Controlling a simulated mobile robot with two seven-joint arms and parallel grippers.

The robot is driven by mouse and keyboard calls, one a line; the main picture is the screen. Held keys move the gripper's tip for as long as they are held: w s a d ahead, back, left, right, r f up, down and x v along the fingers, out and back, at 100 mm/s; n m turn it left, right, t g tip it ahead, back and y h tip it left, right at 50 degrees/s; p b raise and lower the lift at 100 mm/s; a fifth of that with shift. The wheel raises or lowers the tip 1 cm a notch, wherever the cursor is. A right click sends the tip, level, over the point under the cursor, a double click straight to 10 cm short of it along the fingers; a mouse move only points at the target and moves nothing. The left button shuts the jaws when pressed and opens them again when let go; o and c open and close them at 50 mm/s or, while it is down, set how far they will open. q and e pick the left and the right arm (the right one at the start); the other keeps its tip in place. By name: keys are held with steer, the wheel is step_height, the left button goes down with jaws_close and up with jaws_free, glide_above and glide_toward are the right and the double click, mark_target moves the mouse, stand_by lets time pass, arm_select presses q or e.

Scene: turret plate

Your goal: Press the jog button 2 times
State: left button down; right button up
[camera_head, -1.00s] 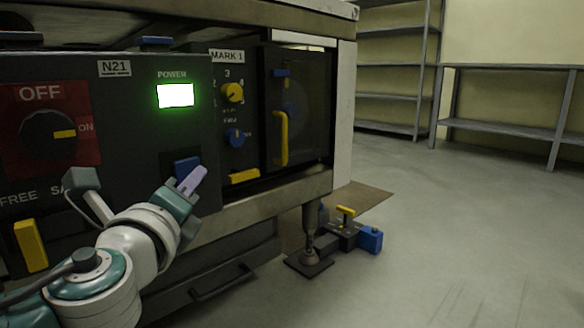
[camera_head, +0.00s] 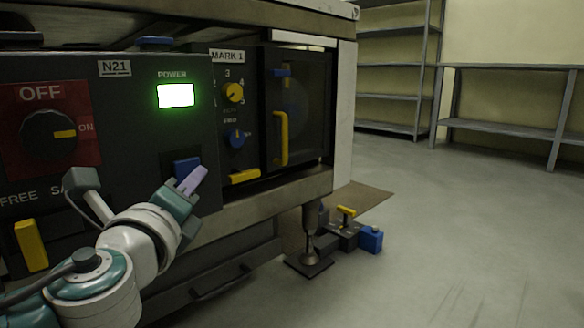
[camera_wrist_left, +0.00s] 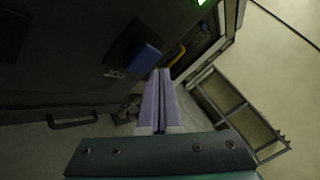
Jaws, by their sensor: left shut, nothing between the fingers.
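The jog button (camera_head: 186,168) is a blue block on the dark panel, below the lit green POWER lamp (camera_head: 176,95). In the left wrist view the blue jog button (camera_wrist_left: 146,57) stands out from the panel above the word JOG. My left gripper (camera_head: 197,177) is at the button's lower right and overlaps its edge in the head view. Its two lilac fingers (camera_wrist_left: 159,90) are shut with nothing between them. In the wrist view their tips lie just below and right of the button; I cannot tell whether they touch it. My right gripper is not in view.
Grey shelves (camera_head: 395,65) stand behind. The floor at right is clear.

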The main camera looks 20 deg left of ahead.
arm_select(q)
steer(key=shift+a, duration=0.1)
steer(key=shift+w+a, duration=0.2)
steer(key=shift+a, duration=0.1)
steer(key=shift+w+a, duration=0.2)
steer(key=shift+a, duration=0.4)
stand_by(1.1)
steer(key=shift+d, duration=0.1)
steer(key=shift+s+d, duration=0.35)
steer(key=shift+d, duration=0.5)
steer(key=shift+s+d+p, duration=0.1)
steer(key=shift+s+d, duration=0.2)
steer(key=shift+d, duration=0.45)
steer(key=shift+s+d+p, duration=0.15)
steer(key=shift+s+d, duration=0.2)
steer(key=shift+d, duration=0.45)
steer(key=shift+s+d+p, duration=0.1)
steer(key=shift+s+d, duration=0.2)
steer(key=shift+d, duration=0.45)
steer(key=shift+r, duration=0.1)
